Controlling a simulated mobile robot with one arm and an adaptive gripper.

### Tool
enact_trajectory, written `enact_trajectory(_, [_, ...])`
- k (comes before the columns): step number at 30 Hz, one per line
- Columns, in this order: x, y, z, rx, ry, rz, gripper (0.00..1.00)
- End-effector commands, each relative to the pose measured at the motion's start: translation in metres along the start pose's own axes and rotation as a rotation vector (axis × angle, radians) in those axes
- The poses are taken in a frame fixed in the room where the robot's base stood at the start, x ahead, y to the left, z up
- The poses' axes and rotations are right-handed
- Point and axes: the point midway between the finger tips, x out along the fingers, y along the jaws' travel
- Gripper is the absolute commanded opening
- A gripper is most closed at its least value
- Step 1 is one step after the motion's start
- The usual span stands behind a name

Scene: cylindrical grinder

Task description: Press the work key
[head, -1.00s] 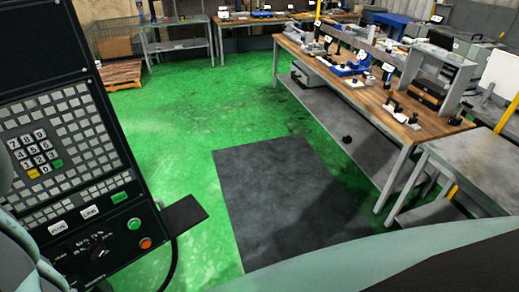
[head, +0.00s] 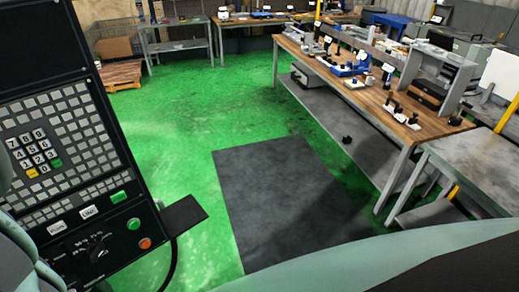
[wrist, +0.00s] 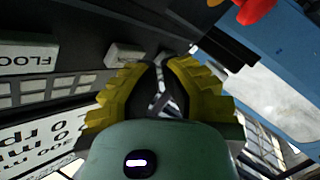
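The machine's control panel (head: 72,150) stands at the left in the head view, with rows of grey keys (head: 60,115). Their small labels cannot be read there, so I cannot tell which is the work key. In the wrist view my gripper (wrist: 158,66) has its two yellow-and-black fingers drawn together, with only a narrow gap at the tips and nothing held. The tips are near a pale key (wrist: 124,55) on the dark panel; contact cannot be told. A white key (wrist: 28,57) with letters like "FLOO" is at the left. The fingertips are not visible in the head view.
A green button (head: 133,223), a red button (head: 145,243) and a dial (head: 97,247) sit low on the panel. A small black shelf (head: 184,215) juts out beside it. A wooden workbench (head: 380,95) with tools stands at the right. The green floor between is open.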

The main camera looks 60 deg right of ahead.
Motion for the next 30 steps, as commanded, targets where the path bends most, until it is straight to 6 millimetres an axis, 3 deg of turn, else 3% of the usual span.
enact_trajectory(30, [0.0058,0.0035,0.0039,0.0,0.001,-0.001,0.0])
